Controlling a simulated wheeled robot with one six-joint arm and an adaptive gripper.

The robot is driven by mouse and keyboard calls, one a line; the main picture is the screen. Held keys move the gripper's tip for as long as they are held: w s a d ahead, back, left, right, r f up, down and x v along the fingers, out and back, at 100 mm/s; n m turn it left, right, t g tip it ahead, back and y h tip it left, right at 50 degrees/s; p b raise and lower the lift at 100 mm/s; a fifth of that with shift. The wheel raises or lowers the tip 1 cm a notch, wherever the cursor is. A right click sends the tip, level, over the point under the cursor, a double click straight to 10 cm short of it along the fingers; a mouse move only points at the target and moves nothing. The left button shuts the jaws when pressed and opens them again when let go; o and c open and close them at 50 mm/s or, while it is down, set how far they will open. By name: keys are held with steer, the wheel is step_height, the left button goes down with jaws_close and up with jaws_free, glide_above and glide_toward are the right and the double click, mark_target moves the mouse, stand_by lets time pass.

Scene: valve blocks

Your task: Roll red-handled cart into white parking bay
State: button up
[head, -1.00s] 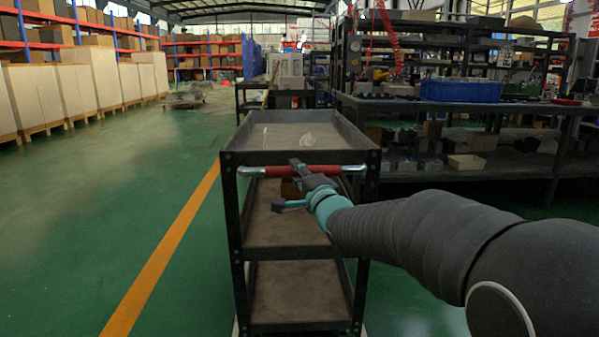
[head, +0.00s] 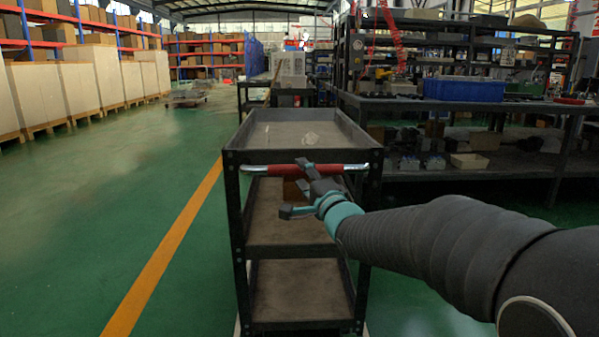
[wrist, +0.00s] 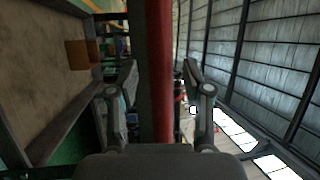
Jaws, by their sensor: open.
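The black three-shelf cart (head: 300,156) stands upright in front of me in the head view. Its red handle (head: 328,168) is a level bar with silver ends across the near side of the top tray. My gripper (head: 294,188) is open at the handle, with one finger at the bar and the other below it. In the wrist view the red handle (wrist: 158,70) runs between the two spread fingers of my gripper (wrist: 160,72); I cannot tell if either touches it. Thin white strips (head: 236,328) show on the floor beside the cart's base; no whole bay is visible.
An orange floor line (head: 160,262) runs along the cart's left, with open green floor beyond. A dark workbench (head: 460,185) with a blue bin (head: 472,89) stands at the right. Pale crates (head: 88,85) line the far left. A table (head: 270,90) stands beyond the cart.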

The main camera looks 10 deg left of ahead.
steer(key=v, duration=0.9)
steer(key=shift+s+d, duration=0.1)
steer(key=w+d+f+n+g+h, duration=0.1)
steer(key=d+f+n+g+h, duration=0.3)
steer(key=f, duration=0.6)
steer(key=s+d+f+n+g+h+p, duration=0.1)
steer(key=s+d+f+n+g+h, duration=0.15)
steer(key=s+d+f+h, duration=0.35)
steer(key=s+d+r+n+g+h+p, duration=0.1)
steer(key=s+d+n+g+p, duration=0.15)
steer(key=s+d, duration=0.45)
steer(key=s+d+r+n+g+h+p, duration=0.1)
steer(key=s+d+n+g+p, duration=0.15)
steer(key=s, duration=0.85)
steer(key=s+d+r+m+p, duration=0.1)
steer(key=s+d+r+p, duration=0.2)
steer(key=s+r, duration=0.3)
steer(key=shift+d+r+m+t, duration=0.35)
steer(key=shift+d+r+t, duration=0.1)
steer(key=shift+r, duration=0.25)
